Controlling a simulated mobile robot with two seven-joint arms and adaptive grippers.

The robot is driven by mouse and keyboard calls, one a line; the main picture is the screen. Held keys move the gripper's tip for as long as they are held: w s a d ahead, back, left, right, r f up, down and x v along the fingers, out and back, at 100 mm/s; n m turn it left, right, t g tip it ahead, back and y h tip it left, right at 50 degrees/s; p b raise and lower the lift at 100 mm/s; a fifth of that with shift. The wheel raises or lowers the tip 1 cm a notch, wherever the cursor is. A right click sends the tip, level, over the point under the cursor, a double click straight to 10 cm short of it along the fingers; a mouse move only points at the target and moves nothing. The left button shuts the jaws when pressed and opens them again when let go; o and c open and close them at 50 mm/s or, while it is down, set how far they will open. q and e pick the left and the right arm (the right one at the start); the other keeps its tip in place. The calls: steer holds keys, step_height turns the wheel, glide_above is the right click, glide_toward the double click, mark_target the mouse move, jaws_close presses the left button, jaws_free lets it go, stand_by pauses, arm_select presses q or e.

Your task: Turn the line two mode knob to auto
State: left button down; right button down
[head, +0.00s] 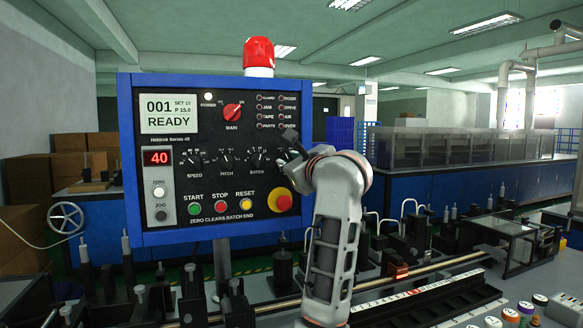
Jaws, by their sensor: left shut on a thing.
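A blue-framed control panel (131,215) stands upright before me, with a black face and a row of small knobs. The speed knob (194,161), pitch knob (226,161) and batch knob (257,160) show clearly. My left gripper (290,149) is at the right end of this row, shut on the knob there. That knob is almost wholly hidden by the gripper, so its label and pointer cannot be read. My right gripper is not in view.
Below my left wrist is a red stop button on a yellow ring (279,201). A red main switch (233,110) sits above the row. Start (194,208), stop (220,206) and reset (246,204) buttons lie lower left. The screen (169,113) reads READY.

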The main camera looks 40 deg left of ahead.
arm_select(q)
steer(key=shift+n, duration=0.3)
steer(key=c, duration=2.1)
jaws_free()
steer(key=v, duration=1.2)
